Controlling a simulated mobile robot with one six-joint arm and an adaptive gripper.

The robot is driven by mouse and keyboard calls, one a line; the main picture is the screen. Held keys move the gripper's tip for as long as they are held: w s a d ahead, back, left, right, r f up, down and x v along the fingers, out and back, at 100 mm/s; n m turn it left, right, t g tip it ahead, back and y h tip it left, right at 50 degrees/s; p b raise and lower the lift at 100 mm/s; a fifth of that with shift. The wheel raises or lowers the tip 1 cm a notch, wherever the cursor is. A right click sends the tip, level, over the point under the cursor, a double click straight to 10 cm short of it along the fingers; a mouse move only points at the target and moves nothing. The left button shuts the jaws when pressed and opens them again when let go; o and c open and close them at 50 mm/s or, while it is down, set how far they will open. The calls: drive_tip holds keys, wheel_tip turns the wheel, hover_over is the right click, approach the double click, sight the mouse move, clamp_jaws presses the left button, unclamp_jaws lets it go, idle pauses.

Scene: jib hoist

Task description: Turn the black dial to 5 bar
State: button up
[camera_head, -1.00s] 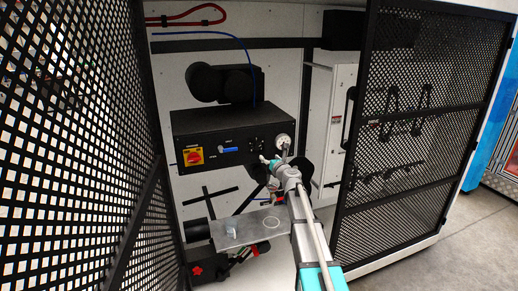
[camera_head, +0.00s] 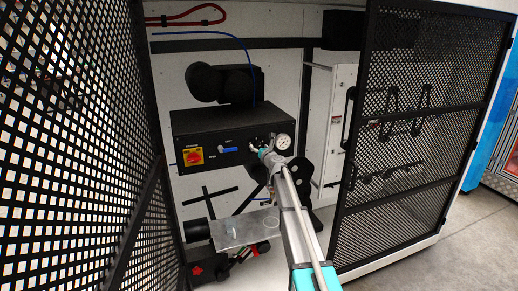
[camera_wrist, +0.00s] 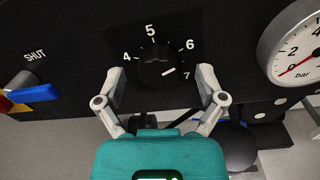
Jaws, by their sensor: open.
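The black dial (camera_wrist: 157,64) sits on a black panel under a printed scale with 4, 5, 6 and 7. Its white mark points right and slightly upward, between 6 and 7 and closer to 7. My gripper (camera_wrist: 161,76) is open, with one fingertip to the left and one to the right of the dial, with gaps on both sides. Whether the tips reach the dial's depth is unclear. In the head view my gripper (camera_head: 262,151) is in front of the control box (camera_head: 215,128) and hides the dial.
A white pressure gauge (camera_wrist: 296,50) marked bar is close on the right; its red needle is near 0. A blue lever (camera_wrist: 35,94) by the word SHUT is on the left. A red and yellow switch (camera_head: 193,156) is farther left. Mesh doors (camera_head: 420,120) flank the cabinet.

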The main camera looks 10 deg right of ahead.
drive_tip(key=c, duration=1.2)
drive_tip(key=shift+o, duration=0.2)
drive_tip(key=shift+n, duration=0.5)
drive_tip(key=n, duration=0.5)
drive_tip(key=shift+r+p, duration=0.1)
drive_tip(key=shift+p, duration=0.25)
drive_tip(key=n, duration=0.6)
drive_tip(key=shift+a+n+g+h, duration=0.15)
drive_tip(key=shift+n+g+h, duration=0.15)
drive_tip(key=shift+n+h, duration=0.1)
drive_tip(key=o, duration=1.2)
drive_tip(key=shift+c, duration=0.2)
